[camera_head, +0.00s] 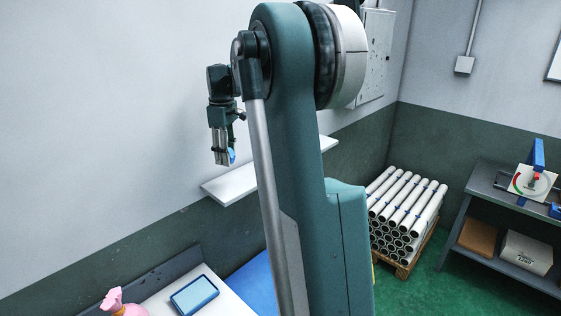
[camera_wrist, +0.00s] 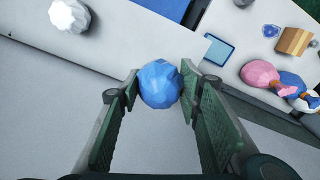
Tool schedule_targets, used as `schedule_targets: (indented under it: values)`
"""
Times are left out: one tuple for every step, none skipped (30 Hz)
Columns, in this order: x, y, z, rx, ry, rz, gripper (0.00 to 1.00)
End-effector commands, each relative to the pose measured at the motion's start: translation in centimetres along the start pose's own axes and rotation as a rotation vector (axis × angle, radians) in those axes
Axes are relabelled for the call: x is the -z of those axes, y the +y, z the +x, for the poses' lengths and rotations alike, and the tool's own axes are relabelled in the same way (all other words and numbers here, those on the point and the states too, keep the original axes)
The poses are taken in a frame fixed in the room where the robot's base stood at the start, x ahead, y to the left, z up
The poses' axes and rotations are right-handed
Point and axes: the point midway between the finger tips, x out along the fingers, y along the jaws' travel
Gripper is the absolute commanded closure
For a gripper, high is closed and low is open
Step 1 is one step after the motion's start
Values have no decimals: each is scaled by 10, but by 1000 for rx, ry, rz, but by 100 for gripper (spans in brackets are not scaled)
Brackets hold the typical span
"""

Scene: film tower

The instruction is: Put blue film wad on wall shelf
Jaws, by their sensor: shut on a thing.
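The blue film wad (camera_wrist: 160,84) is a faceted ball held between the green finger pads of my gripper (camera_wrist: 158,92) in the wrist view. The wad looks clear of the shelf, but the exact height is hard to tell. My arm hides the shelf's middle.
A white wad (camera_wrist: 69,15) lies at the upper left of the wrist view. A blue tray (camera_head: 195,294) and a pink bag (camera_head: 122,305) are on a table below. Stacked white tubes (camera_head: 405,210) and a dark bench (camera_head: 490,190) stand at right.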

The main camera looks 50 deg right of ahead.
Motion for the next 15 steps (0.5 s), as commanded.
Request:
schedule_targets:
  values:
    - [0,0,0,0,0,0,73]
    - [0,0,0,0,0,0,73]
    - [0,0,0,0,0,0,73]
    - [0,0,0,0,0,0,73]
    - [0,0,0,0,0,0,73]
    - [0,0,0,0,0,0,73]
    - [0,0,0,0,0,0,73]
    - [0,0,0,0,0,0,73]
    - [0,0,1,0,0,0,73]
    - [0,0,2,0,0,0,73]
    - [0,0,4,0,0,0,73]
    - [0,0,7,0,0,0,73]
    - [0,0,9,0,0,0,73]
    - [0,0,12,0,0,0,73]
    - [0,0,17,0,0,0,73]
